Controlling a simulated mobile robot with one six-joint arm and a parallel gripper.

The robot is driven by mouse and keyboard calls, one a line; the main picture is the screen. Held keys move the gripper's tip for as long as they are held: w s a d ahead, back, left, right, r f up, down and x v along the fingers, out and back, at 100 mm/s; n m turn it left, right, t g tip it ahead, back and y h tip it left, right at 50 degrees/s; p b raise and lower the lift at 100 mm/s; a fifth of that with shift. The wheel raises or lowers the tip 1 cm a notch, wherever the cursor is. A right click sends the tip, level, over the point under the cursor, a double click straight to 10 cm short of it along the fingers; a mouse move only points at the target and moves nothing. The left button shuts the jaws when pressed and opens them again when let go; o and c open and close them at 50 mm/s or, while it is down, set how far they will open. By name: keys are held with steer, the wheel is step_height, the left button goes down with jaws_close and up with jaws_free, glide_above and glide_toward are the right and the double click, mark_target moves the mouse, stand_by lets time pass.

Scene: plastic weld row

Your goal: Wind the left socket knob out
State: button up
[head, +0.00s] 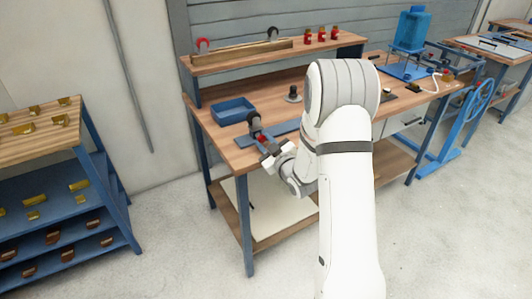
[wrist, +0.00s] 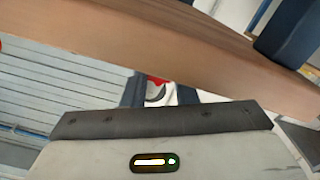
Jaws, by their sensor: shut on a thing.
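My gripper (head: 268,151) is at the front left of the workbench, at the dark upright socket (head: 254,122). A small red knob (head: 262,139) shows at the socket, right at my fingertips. In the wrist view my two dark fingers (wrist: 158,92) stand on either side of the red knob (wrist: 157,79), with a grey rounded part just below it. My gripper is shut on the knob. The fingers and the wrist housing hide most of the knob, and its thread cannot be seen.
A blue tray (head: 233,112) lies left of the socket on the workbench (head: 228,143). A dark post (head: 293,94) stands further back. A shelf (head: 240,60) with red-and-dark parts runs along the back. A blue rack (head: 60,190) stands left, with open floor between.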

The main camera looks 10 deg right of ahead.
steer(key=shift+f+n+b, duration=0.1)
steer(key=shift+n+b, duration=0.7)
steer(key=shift+b, duration=0.25)
steer(key=o, duration=1)
steer(key=shift+p, duration=0.3)
